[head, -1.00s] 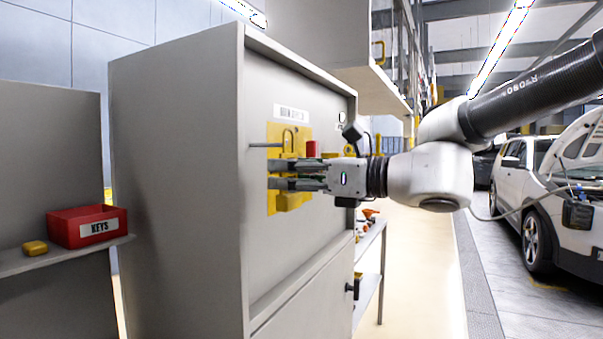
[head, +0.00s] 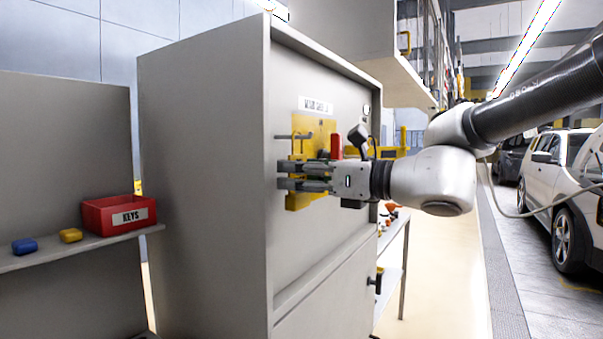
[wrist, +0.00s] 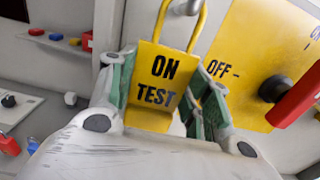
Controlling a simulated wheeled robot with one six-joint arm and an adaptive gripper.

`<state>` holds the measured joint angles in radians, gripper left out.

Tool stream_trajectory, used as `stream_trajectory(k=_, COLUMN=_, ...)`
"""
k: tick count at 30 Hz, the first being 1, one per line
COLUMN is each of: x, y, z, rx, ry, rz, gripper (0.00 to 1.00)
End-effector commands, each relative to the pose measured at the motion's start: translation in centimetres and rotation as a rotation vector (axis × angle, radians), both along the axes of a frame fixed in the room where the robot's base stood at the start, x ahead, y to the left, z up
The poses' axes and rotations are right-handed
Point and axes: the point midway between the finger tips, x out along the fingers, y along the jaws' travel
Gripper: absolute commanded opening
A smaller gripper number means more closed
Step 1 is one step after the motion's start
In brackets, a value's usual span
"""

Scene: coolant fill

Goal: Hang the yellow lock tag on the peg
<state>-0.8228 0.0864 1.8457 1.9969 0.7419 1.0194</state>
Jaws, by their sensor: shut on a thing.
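My gripper (head: 283,176) is shut on the yellow lock tag (wrist: 152,82), in front of the cabinet face. In the wrist view the tag reads "ON TEST", sits between the fingers, and has its yellow loop upward. In the head view the tag (head: 297,147) is partly hidden by my fingers. The grey peg (head: 283,137) sticks out to the left above my fingers, at the height of the tag's loop. In the wrist view the peg's end (wrist: 187,6) shows within the loop's outline at the top edge. I cannot tell whether the peg passes through the loop.
A yellow panel (wrist: 245,50) with a red-handled switch (wrist: 297,97) marked OFF is close on the right of the tag. A shelf (head: 60,255) at left holds a red KEYS bin (head: 104,225), a yellow block (head: 70,235) and a blue block (head: 25,246).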

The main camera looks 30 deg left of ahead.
Motion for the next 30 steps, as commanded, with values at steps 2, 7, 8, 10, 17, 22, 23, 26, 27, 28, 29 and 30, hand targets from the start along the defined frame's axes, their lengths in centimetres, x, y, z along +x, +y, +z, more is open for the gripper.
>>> stream_trajectory(k=2, x=0.0, y=0.0, z=-0.1, rx=-0.002, ry=0.0, rz=0.0, gripper=0.28)
stream_trajectory(k=7, x=0.0, y=0.0, z=-0.1, rx=-0.002, ry=0.0, rz=0.0, gripper=0.28)
stream_trajectory(k=8, x=0.0, y=0.0, z=-0.1, rx=-0.002, ry=0.0, rz=0.0, gripper=0.28)
stream_trajectory(k=10, x=0.0, y=0.0, z=-0.1, rx=-0.003, ry=0.0, rz=0.0, gripper=0.28)
stream_trajectory(k=17, x=0.0, y=0.0, z=-0.1, rx=-0.002, ry=0.0, rz=0.0, gripper=0.74)
stream_trajectory(k=22, x=0.0, y=0.0, z=-0.1, rx=-0.002, ry=0.0, rz=0.0, gripper=0.74)
stream_trajectory(k=23, x=0.0, y=0.0, z=-0.1, rx=-0.002, ry=0.0, rz=0.0, gripper=0.74)
stream_trajectory(k=26, x=0.0, y=-0.1, z=-0.1, rx=-0.001, ry=0.0, rz=0.0, gripper=0.74)
stream_trajectory(k=27, x=0.0, y=-0.4, z=0.0, rx=-0.001, ry=-0.001, rz=-0.001, gripper=0.74)
stream_trajectory(k=28, x=0.0, y=-0.6, z=0.0, rx=-0.001, ry=-0.001, rz=-0.002, gripper=0.74)
stream_trajectory(k=29, x=0.0, y=-1.0, z=0.0, rx=-0.001, ry=-0.001, rz=-0.002, gripper=0.74)
stream_trajectory(k=30, x=0.0, y=-1.5, z=0.0, rx=-0.001, ry=-0.001, rz=-0.002, gripper=0.74)
